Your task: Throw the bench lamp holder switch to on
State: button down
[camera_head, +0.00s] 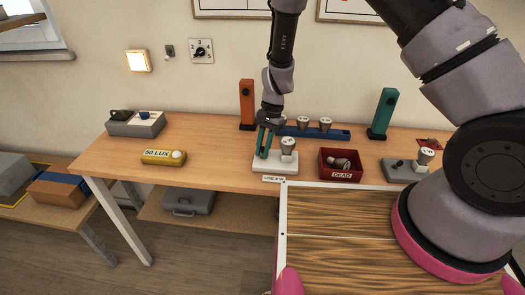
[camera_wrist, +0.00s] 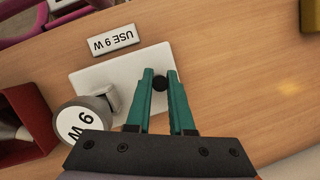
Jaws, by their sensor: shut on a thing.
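The bench lamp holder (camera_head: 262,165) is a pale block near the bench's front edge. It also shows in the wrist view (camera_wrist: 95,82). A bulb marked 9 W (camera_wrist: 85,122) sits in its socket, also visible in the head view (camera_head: 288,146); it does not look lit. The switch (camera_wrist: 159,83) is a small dark knob on the holder. My gripper (camera_wrist: 159,75) points down over the holder, its teal fingers shut on the switch knob. In the head view my gripper (camera_head: 262,154) hides the switch; its position cannot be told.
A "USE 9 W" label (camera_head: 274,178) lies before the holder. A red DEAD box (camera_head: 340,176) stands right of it; a blue rack (camera_head: 335,134) with bulbs lies behind. A yellow 50 LUX meter (camera_head: 160,157) stands left, with bare bench (camera_head: 215,160) between.

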jog(key=g, duration=0.1)
jog(key=w+g, duration=0.1)
jog(key=g, duration=0.1)
jog(key=shift+w+f, duration=0.1)
jog(key=shift+w, duration=0.15)
jog(key=shift+w+f+m+g, duration=0.15)
jog(key=shift+w+g, duration=0.1)
jog(key=shift+g, duration=0.75)
jog(key=shift+w+m+g, duration=0.15)
jog(key=shift+w+g, duration=0.1)
jog(key=shift+g, duration=0.75)
jog(key=c, duration=1.1)
grip_release()
notch_tip(320, 180, up, 10)
jog(key=shift+f, duration=0.1)
